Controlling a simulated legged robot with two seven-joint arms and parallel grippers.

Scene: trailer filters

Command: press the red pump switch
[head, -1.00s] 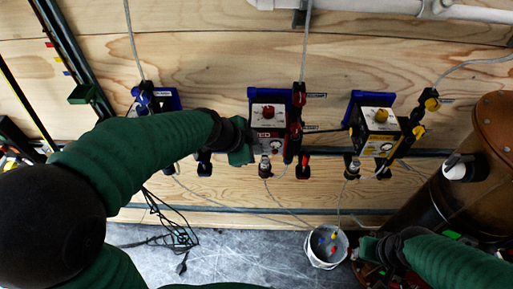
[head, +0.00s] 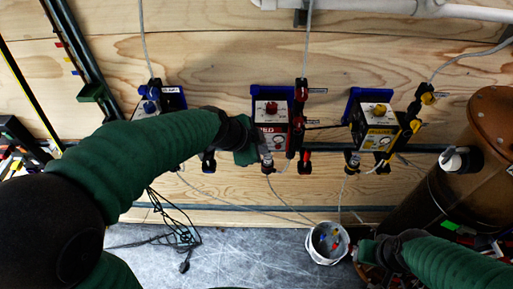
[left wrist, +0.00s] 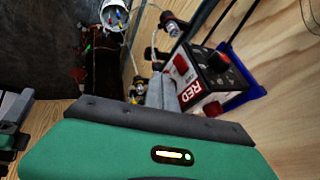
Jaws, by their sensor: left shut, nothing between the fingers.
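The red pump (head: 272,122) is a box with a red and white front and a red knob (head: 271,107) on top, mounted on the wooden wall with a blue bracket. In the left wrist view the pump's "RED" label (left wrist: 198,92) shows, with a small red switch (left wrist: 181,65) on the same face. My left gripper (head: 261,147) is shut and empty at the pump's lower left. Its fingertips (left wrist: 165,84) lie close to the switch; I cannot tell whether they touch. In the head view the gripper partly hides the pump's face. My right gripper (head: 368,248) is at lower right, its fingers unclear.
A blue-knobbed pump (head: 150,102) is at left, partly behind my left arm. A yellow pump (head: 377,124) is at right. Thin tubes run to a white bucket (head: 328,243) on the floor. A brown cylinder (head: 480,165) stands at right. Black cable lies below.

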